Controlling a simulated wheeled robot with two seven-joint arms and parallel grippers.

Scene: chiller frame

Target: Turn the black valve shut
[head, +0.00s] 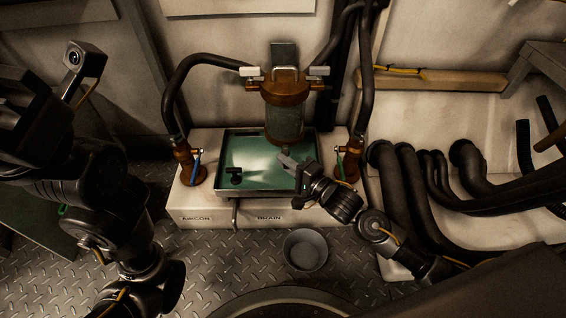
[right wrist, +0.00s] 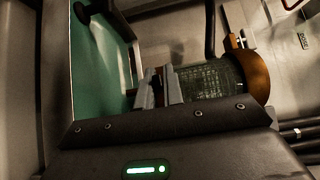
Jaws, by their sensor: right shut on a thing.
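My right gripper (head: 287,160) reaches over the tray from the right, apart from that handle and below the glass canister. In the right wrist view its fingers (right wrist: 160,88) are shut on a small dark part, which may be a black valve; its shape is mostly hidden. My left gripper's body (head: 22,110) is raised at the far left; its fingertips cannot be made out.
The canister (head: 285,120) with brown collars hangs above the tray. Brown valves with a blue lever (head: 195,168) and a green lever (head: 340,165) flank it. A grey bucket (head: 305,250) sits on the floor in front. Thick black pipes (head: 400,190) crowd the right.

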